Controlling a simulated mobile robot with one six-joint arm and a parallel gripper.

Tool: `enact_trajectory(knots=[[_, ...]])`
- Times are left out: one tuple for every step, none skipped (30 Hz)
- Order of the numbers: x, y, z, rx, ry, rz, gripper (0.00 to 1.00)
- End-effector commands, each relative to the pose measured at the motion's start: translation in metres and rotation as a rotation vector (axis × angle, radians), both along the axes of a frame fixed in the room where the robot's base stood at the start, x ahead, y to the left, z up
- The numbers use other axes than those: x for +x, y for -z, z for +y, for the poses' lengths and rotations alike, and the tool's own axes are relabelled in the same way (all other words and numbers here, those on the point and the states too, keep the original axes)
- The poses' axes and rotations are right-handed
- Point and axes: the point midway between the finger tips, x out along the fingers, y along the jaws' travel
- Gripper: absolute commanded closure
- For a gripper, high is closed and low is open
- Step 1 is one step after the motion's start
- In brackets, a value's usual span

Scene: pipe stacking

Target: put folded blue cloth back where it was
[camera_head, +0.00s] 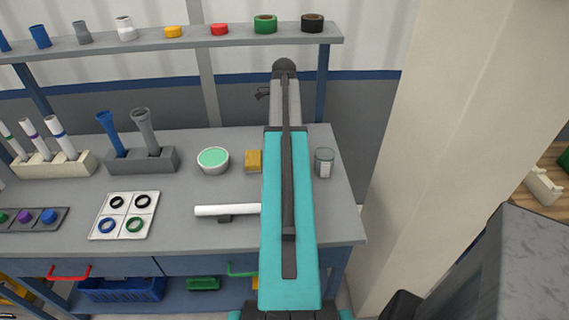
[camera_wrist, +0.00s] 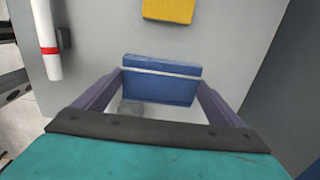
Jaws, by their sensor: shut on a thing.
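The folded blue cloth (camera_wrist: 160,87) shows in the wrist view as a blue block with a pale line along its fold. It sits between the two fingers of my gripper (camera_wrist: 160,78), which are shut on it at its left and right ends. Grey table top (camera_wrist: 100,30) shows beyond it. I cannot tell whether the cloth touches the table. In the head view my arm hides both the gripper and the cloth over the right part of the workbench (camera_head: 180,240).
A yellow block (camera_wrist: 168,10) lies just beyond the cloth; it also shows in the head view (camera_head: 253,161). A white pipe (camera_head: 227,210) lies on a holder left of my arm. A bowl (camera_head: 213,160) and a can (camera_head: 324,162) stand nearby. A shelf (camera_head: 210,40) runs behind.

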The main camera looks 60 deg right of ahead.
Motion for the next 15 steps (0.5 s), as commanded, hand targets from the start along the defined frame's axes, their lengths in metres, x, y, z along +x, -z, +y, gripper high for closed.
enact_trajectory(knots=[[0.000,0.000,0.000,0.000,-0.001,0.000,0.28],[0.000,0.000,0.000,0.000,-0.001,0.000,0.28],[0.000,0.000,0.000,0.000,-0.002,0.000,0.28],[0.000,0.000,0.000,0.000,-0.002,0.000,0.28],[0.000,0.000,0.000,0.000,-0.002,0.000,0.28],[0.000,0.001,0.000,0.000,-0.003,0.000,0.28],[0.001,0.001,0.000,0.000,-0.003,0.000,0.28],[0.000,0.002,0.001,0.000,-0.003,0.000,0.28],[0.001,0.004,0.001,0.001,-0.003,0.001,0.28],[0.001,0.006,0.001,0.001,-0.003,0.001,0.28],[0.001,0.008,0.001,0.001,-0.003,0.001,0.28],[0.001,0.012,0.001,0.001,-0.004,0.001,0.28],[0.000,0.016,0.001,0.002,-0.004,0.001,0.28],[0.000,0.019,0.001,0.002,-0.004,0.001,0.28],[0.000,0.024,0.001,0.002,-0.004,0.001,0.28]])
